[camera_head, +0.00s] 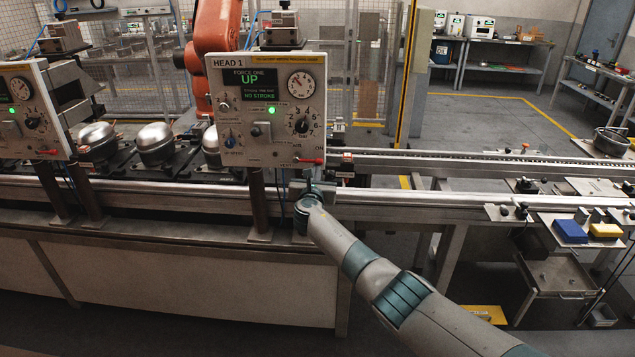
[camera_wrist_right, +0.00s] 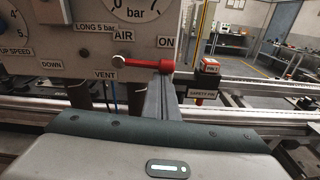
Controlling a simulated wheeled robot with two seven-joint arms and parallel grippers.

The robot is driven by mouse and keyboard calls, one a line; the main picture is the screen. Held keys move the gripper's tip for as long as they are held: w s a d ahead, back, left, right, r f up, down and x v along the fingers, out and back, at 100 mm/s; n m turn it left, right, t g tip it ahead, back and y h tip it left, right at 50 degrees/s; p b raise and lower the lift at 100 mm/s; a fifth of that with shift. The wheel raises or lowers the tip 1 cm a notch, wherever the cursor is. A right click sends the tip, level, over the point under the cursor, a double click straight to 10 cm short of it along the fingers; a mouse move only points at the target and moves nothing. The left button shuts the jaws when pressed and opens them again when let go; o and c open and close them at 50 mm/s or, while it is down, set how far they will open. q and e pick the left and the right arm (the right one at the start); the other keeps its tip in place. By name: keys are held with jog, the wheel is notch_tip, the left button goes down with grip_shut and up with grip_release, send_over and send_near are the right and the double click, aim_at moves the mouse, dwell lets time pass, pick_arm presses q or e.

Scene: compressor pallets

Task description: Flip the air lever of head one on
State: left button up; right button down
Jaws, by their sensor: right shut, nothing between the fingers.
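The head one panel (camera_head: 231,88) is a pale box with a lit screen reading "UP" and "NO STROKE". Its red air lever (camera_head: 312,161) is at the lower right; in the wrist view the lever (camera_wrist_right: 145,63) lies nearly level. Its white end is at left below "AIR", its thicker red end at right below "ON", and "VENT" is lower left. My right gripper (camera_wrist_right: 162,82) is shut and empty, its fingertips just under the lever's red end; I cannot tell if they touch. In the head view the right gripper (camera_head: 311,182) is just below the panel. My left gripper is out of view.
A second panel (camera_head: 30,108) stands at the left. Silver compressors (camera_head: 155,143) sit on the line behind the panels. A "PIN 1" block (camera_wrist_right: 210,66) and a "SAFETY PIN" label (camera_wrist_right: 202,94) are right of my fingers. Metal rails (camera_head: 420,198) run to the right.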

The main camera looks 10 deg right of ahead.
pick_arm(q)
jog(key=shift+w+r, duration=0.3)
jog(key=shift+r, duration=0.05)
pick_arm(e)
jog(key=shift+w+r, duration=0.2)
jog(key=shift+r, duration=0.05)
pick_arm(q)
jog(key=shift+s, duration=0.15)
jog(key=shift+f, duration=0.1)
pick_arm(e)
jog(key=shift+d+f, duration=0.1)
jog(key=shift+f, duration=0.05)
